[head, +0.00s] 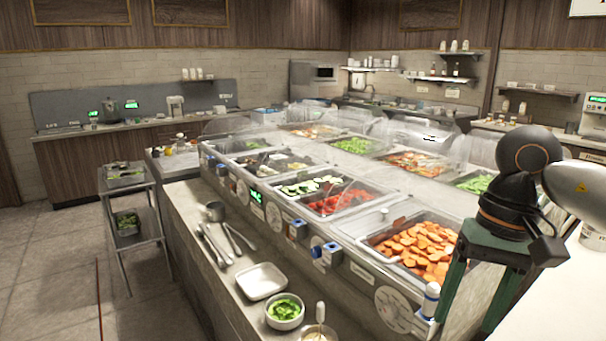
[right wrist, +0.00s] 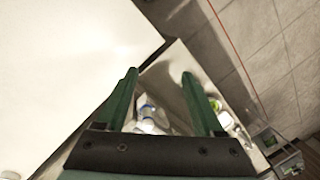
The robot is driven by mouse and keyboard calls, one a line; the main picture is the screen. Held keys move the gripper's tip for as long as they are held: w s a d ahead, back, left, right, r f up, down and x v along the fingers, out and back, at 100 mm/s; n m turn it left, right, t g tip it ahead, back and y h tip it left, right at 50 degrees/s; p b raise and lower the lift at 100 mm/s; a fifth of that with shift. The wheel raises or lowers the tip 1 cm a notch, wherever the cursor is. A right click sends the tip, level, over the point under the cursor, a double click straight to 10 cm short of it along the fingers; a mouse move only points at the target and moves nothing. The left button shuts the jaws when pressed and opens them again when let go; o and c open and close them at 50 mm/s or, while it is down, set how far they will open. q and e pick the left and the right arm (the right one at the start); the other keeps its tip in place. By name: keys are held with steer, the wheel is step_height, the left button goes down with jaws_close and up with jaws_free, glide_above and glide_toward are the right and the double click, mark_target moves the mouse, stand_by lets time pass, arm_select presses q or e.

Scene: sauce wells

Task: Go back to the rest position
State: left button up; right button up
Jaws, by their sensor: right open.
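My right gripper (head: 465,322) is at the lower right of the head view, with its two green fingers pointing down and spread apart. It is near the front right end of the food counter, by the pan of orange slices (head: 418,250). In the right wrist view the same gripper (right wrist: 160,74) is open, with nothing held between its fingers. My left gripper is not in view.
The front ledge holds a white tray (head: 262,281), a bowl of green pieces (head: 285,311) and several utensils. A metal cart (head: 131,215) stands at left on open floor. A white surface (right wrist: 70,60) fills the wrist view's left.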

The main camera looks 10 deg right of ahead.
steer(key=s+a+f+m+g+y, duration=0.1)
steer(key=a+f+m+g+y, duration=0.3)
steer(key=a, duration=0.7)
steer(key=s+a+f+m+y, duration=0.1)
steer(key=s+a+m+y, duration=0.1)
steer(key=a+y, duration=0.65)
steer(key=w+a+r+m+t+y, duration=0.1)
steer(key=w+a+m+t+y, duration=0.2)
steer(key=m, duration=0.5)
steer(key=w+a+r+m+t+y, duration=0.1)
steer(key=w+a+m+t+y, duration=0.15)
steer(key=a+m+y, duration=0.45)
steer(key=w+d+f+m+t+h, duration=0.3)
steer(key=d+f+m+t+h, duration=0.35)
steer(key=m, duration=0.85)
steer(key=w+d+f+m+t+h, duration=0.2)
steer(key=d+f+m+t+h, duration=0.2)
steer(key=f+m+t+h, duration=0.8)
steer(key=s+d+f+m+g+h, duration=0.1)
steer(key=s+d+f+m+g, duration=0.3)
steer(key=s+f+m, duration=0.4)
steer(key=s+d+f+m+g+h, duration=0.2)
steer(key=s+d+f+m+g, duration=0.3)
steer(key=f, duration=0.9)
steer(key=s+m+g, duration=0.1)
steer(key=s+m, duration=0.2)
steer(key=m, duration=0.2)
steer(key=shift+s+h, duration=0.3)
steer(key=shift+s, duration=0.1)
